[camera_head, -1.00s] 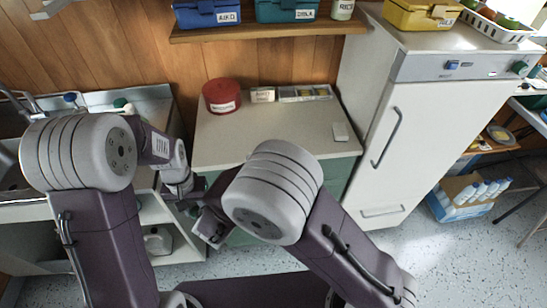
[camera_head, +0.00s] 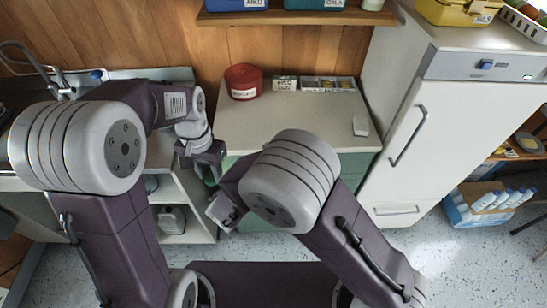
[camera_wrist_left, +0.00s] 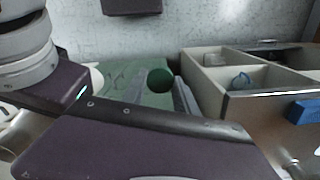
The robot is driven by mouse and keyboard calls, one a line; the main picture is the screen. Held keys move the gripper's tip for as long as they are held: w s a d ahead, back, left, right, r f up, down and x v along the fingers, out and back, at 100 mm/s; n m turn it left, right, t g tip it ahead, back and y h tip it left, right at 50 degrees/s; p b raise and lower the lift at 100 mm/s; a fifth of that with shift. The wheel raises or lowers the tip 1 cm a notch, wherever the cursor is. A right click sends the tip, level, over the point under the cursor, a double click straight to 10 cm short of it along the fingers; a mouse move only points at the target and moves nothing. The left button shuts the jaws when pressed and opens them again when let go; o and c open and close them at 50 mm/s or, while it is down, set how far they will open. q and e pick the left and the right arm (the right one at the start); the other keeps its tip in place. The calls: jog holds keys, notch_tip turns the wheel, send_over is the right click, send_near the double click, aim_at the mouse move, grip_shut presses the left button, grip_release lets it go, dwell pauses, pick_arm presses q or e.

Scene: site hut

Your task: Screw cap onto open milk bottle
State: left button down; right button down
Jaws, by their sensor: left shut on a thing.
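My left gripper (camera_head: 208,175) is in front of the worktop's left end and points down. It is shut on a small dark green round thing, likely the cap (camera_wrist_left: 160,80), which shows near the fingers in the left wrist view. My right gripper (camera_head: 226,208) is lower and to the right, close to the left one; its fingers are too small and shadowed to read. I cannot pick out an open milk bottle. Several white bottles (camera_head: 492,200) stand in a blue and white box on the floor at right. A white jug (camera_head: 172,218) sits on a low shelf at left.
A white fridge (camera_head: 420,140) stands at right. Open compartments (camera_wrist_left: 255,78) show in the left wrist view.

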pick_arm(q)
jog(key=w+d+r+m, duration=0.2)
jog(key=d+r+m, duration=0.4)
jog(key=d+r, duration=1)
jog(key=shift+w+r, duration=0.3)
jog(key=shift+r, duration=0.4)
jog(key=shift+w, duration=0.1)
jog(key=shift+f, duration=2)
jog(key=shift+f, duration=0.9)
jog(key=shift+f, duration=0.55)
